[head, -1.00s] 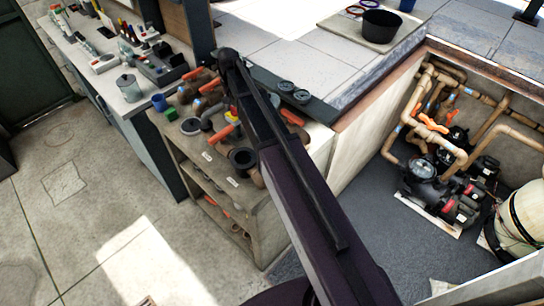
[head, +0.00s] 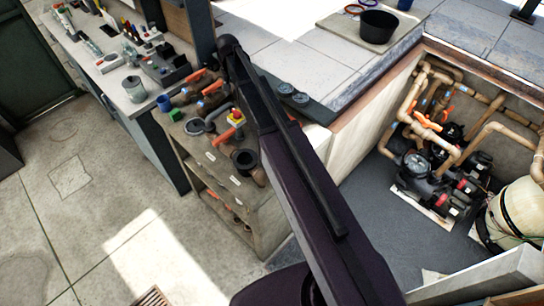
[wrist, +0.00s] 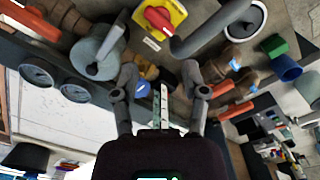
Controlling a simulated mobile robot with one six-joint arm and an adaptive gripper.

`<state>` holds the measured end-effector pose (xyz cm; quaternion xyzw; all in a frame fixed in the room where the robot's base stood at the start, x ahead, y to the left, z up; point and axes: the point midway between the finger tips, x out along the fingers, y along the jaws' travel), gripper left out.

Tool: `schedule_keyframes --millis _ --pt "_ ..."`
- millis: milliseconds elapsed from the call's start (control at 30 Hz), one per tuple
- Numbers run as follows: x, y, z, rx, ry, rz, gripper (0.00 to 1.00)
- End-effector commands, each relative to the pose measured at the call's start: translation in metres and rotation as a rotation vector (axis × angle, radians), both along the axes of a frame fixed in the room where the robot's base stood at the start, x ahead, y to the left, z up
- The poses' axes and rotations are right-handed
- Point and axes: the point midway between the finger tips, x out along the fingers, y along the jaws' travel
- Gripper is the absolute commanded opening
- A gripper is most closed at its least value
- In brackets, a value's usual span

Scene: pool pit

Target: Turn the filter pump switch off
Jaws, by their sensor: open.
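A yellow switch box with a red rotary knob (wrist: 160,18) shows at the top middle of the wrist view, with a small white label beside it. It also shows in the head view as a small yellow and red block (head: 236,117) on the cluttered bench top. My gripper (wrist: 158,76) is open in the wrist view, its two fingers apart and apart from the switch, which lies beyond the fingertips. The knob's exact setting is hard to read. In the head view my arm hides the gripper.
Pipe fittings with orange handles (head: 213,88) crowd the bench around the switch. A grey pipe (wrist: 215,28) runs close beside it. Two round gauges (wrist: 55,80) are at left. The pump pit (head: 410,215) is at right; open floor (head: 70,215) is at left.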

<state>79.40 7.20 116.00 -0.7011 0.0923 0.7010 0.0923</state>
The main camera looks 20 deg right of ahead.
Motion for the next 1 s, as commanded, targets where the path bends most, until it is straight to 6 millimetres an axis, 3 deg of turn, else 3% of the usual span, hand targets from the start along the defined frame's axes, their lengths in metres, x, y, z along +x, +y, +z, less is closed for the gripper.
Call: schedule_keyframes --millis 200,633,1000 --pt "0.0 0.0 0.022 0.0 0.0 0.0 0.57" --pt "0.0 0.0 0.046 0.0 0.0 0.0 0.57" --pt "-0.033 -0.012 0.019 0.0 0.0 0.03 0.57"
